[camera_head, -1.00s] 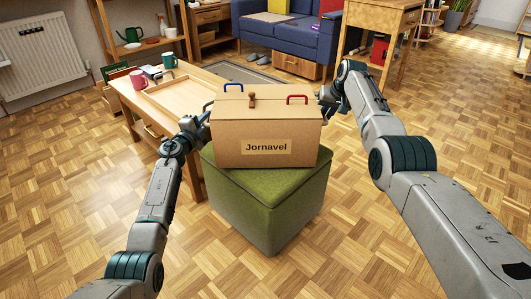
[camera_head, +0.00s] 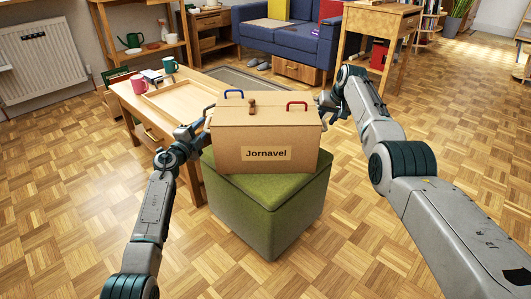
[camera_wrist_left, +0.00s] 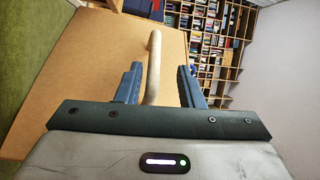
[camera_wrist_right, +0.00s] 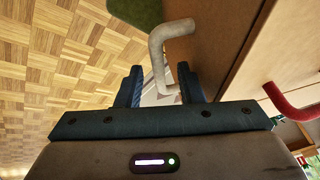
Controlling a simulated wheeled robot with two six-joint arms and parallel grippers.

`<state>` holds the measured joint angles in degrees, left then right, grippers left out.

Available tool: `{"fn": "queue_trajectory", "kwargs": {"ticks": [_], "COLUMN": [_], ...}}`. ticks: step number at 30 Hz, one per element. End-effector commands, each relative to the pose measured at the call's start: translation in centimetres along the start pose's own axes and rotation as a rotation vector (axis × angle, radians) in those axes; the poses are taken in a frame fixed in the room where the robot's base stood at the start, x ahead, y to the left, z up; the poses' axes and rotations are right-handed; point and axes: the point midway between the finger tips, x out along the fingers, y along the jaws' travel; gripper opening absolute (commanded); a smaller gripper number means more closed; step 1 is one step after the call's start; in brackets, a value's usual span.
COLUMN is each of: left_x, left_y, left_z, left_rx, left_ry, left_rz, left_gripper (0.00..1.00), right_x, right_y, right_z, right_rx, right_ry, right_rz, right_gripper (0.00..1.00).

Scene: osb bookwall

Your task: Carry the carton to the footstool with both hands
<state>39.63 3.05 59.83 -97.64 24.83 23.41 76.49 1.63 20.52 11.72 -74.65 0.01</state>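The brown cardboard carton (camera_head: 265,140) labelled "Jornavel" sits upright on the green footstool (camera_head: 268,205). Its pale side handle shows in the left wrist view (camera_wrist_left: 153,65) and another in the right wrist view (camera_wrist_right: 160,50). My left gripper (camera_head: 202,124) is at the carton's left side; its fingers (camera_wrist_left: 159,68) are apart, with the handle between them and a gap on the right. My right gripper (camera_head: 325,102) is at the carton's right side, partly hidden in the head view; its fingers (camera_wrist_right: 160,70) are apart around the other handle.
A wooden table (camera_head: 185,97) with a tray and mugs stands close behind and left of the footstool. A blue sofa (camera_head: 285,37) and a wooden desk (camera_head: 382,18) are further back. The parquet floor (camera_head: 350,240) is clear in front and to the right.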

Motion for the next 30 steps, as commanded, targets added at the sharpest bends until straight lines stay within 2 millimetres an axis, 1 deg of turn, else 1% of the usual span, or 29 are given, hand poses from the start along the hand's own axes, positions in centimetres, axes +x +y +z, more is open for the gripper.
{"fn": "queue_trajectory", "kwargs": {"ticks": [1, 9, 12, 15, 20, 23, 29, 30], "left_x": [-1.1, -6.2, -7.6, -8.6, -9.2, -9.2, -9.2, -9.2], "left_y": [0.1, 0.1, 0.1, 0.0, 0.0, 0.0, 0.0, 0.0], "left_z": [0.1, 0.1, 0.1, 0.1, 0.1, 0.1, 0.1, 0.1], "left_rx": [0.004, 0.003, 0.002, 0.002, 0.0, 0.0, 0.0, 0.0], "left_ry": [-0.001, -0.001, -0.001, -0.001, -0.001, 0.0, 0.0, 0.0], "left_rz": [0.001, 0.001, 0.001, 0.001, 0.001, 0.001, 0.001, 0.001], "left_gripper": [0.34, 0.34, 0.34, 0.34, 0.34, 0.34, 0.34, 0.34], "right_x": [0.0, 0.0, 0.0, 0.0, -0.2, -0.8, -3.0, -3.8], "right_y": [0.0, 0.0, 0.0, 0.0, 0.0, 0.0, 0.0, 0.0], "right_z": [0.0, 0.0, 0.0, 0.0, -0.1, -0.1, 0.0, 0.0], "right_rx": [0.0, 0.0, 0.0, 0.0, 0.0, 0.0, -0.001, -0.001], "right_ry": [0.0, 0.0, 0.0, 0.0, 0.001, 0.002, 0.003, 0.004], "right_rz": [0.0, 0.0, 0.0, 0.0, 0.0, 0.0, 0.0, 0.0], "right_gripper": [0.34, 0.34, 0.34, 0.34, 0.34, 0.34, 0.34, 0.34]}}
